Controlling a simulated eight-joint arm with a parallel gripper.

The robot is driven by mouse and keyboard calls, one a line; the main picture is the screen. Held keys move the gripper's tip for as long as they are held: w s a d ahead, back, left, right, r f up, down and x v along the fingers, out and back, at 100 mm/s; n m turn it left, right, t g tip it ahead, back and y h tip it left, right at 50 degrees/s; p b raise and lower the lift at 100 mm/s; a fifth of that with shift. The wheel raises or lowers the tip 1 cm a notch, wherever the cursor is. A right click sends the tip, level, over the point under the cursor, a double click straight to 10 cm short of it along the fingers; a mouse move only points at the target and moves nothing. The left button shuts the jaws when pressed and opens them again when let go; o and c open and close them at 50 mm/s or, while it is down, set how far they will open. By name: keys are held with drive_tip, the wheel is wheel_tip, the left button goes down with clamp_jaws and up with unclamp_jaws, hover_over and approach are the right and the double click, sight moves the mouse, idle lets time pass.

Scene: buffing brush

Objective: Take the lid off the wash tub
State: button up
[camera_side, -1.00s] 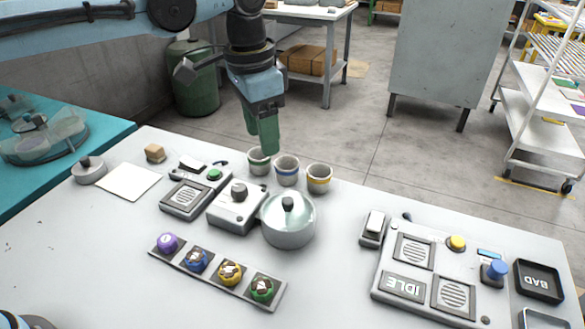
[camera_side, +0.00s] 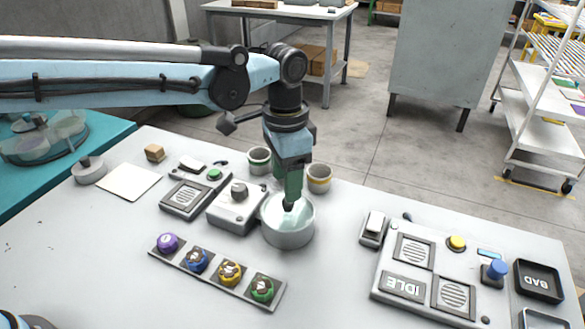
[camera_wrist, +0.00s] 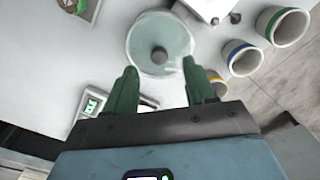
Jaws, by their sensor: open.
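The wash tub (camera_side: 288,236) is a round grey-white pot in the middle of the table. Its translucent, pale green lid (camera_side: 300,217) is on it, and the dark knob is largely hidden by my fingers in the side view. My gripper (camera_side: 290,205) has green fingers and points down over the lid. In the wrist view my gripper (camera_wrist: 160,68) is open, with the knob roughly between its fingertips.
A control box (camera_side: 236,208) stands close against the tub's left side. Cups with green (camera_side: 259,160) and yellow (camera_side: 319,178) bands stand behind; the blue-banded cup (camera_wrist: 242,57) shows in the wrist view. A row of coloured knobs (camera_side: 229,273) lies in front.

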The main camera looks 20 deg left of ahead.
sight(288, 206)
drive_tip(key=shift+d+f, duration=0.1)
drive_tip(key=shift+f, duration=2.25)
clamp_jaws()
